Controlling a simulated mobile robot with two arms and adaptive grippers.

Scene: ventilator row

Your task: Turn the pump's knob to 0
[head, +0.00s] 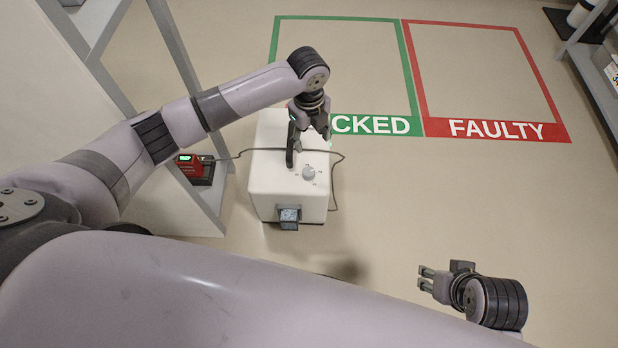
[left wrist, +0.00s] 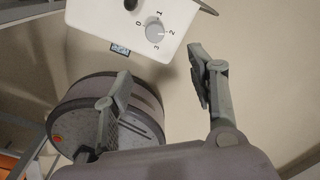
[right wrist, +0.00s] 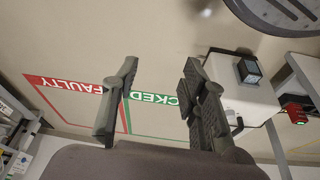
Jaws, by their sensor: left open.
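The pump (head: 275,200) is a white box on the floor with a dark upright handle (head: 291,145) on top. Its round grey knob (head: 309,173) is on the top face and also shows in the left wrist view (left wrist: 155,31), ringed by the marks 0, 1, 2 and 3. I cannot tell which mark the knob points at. My left gripper (head: 312,128) is open and empty, above the pump near the handle; in the left wrist view the knob lies beyond its fingertips, apart from them. My right gripper (head: 426,278) is open and empty, to the right of the pump.
A small display (head: 289,216) sits on the pump's near side. A cable (head: 325,152) crosses its top, beside a red device (head: 189,163) on the left shelf. Green and red floor frames lie behind; the red one reads FAULTY (head: 496,130). Open floor lies right.

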